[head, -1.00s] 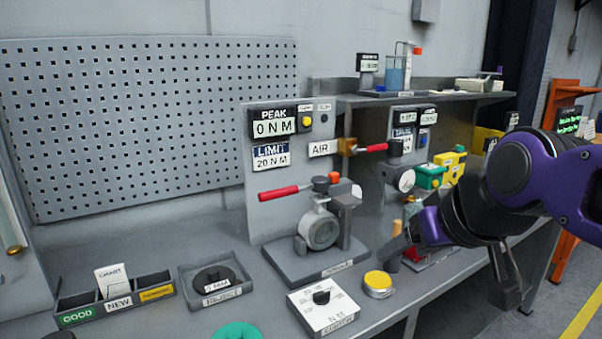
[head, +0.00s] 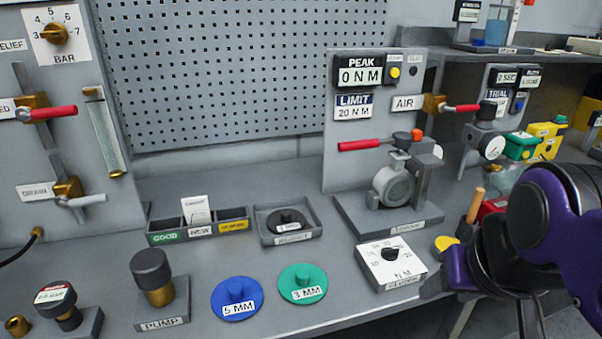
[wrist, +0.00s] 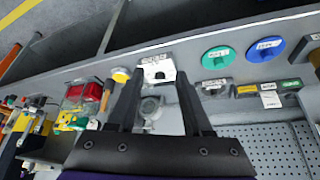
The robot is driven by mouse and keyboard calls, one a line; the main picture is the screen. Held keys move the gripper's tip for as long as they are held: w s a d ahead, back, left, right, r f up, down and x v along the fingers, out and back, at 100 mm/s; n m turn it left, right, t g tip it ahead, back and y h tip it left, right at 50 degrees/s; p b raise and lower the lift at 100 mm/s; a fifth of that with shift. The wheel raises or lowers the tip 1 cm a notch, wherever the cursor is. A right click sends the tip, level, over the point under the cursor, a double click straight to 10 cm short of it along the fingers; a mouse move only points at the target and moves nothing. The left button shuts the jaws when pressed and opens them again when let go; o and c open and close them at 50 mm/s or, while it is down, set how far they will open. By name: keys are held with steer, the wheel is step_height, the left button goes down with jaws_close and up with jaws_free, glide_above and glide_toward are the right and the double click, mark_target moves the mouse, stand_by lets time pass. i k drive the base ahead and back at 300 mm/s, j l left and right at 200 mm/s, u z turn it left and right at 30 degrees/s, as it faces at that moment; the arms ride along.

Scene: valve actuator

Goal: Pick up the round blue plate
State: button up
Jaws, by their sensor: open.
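The round blue plate (head: 237,299) lies flat near the front edge of the bench in the head view. It has a blue knob in its middle and a label reading 5 MM. It also shows at the upper right of the wrist view (wrist: 266,49). My gripper (wrist: 155,82) is open and empty in the wrist view, its two dark fingers apart above the bench. In the head view my arm is at the right, well to the right of the blue plate, and the fingertips are hard to make out.
A green 3 MM plate (head: 303,284) lies just right of the blue plate. The pump block (head: 160,293) stands close on its left. A white N M dial box (head: 391,262) is between the green plate and my arm. A tray with a black disc (head: 288,220) and a card bin (head: 198,227) are behind.

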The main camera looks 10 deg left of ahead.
mark_target(236, 298)
steer(key=j+u, duration=0.15)
steer(key=u, duration=1.15)
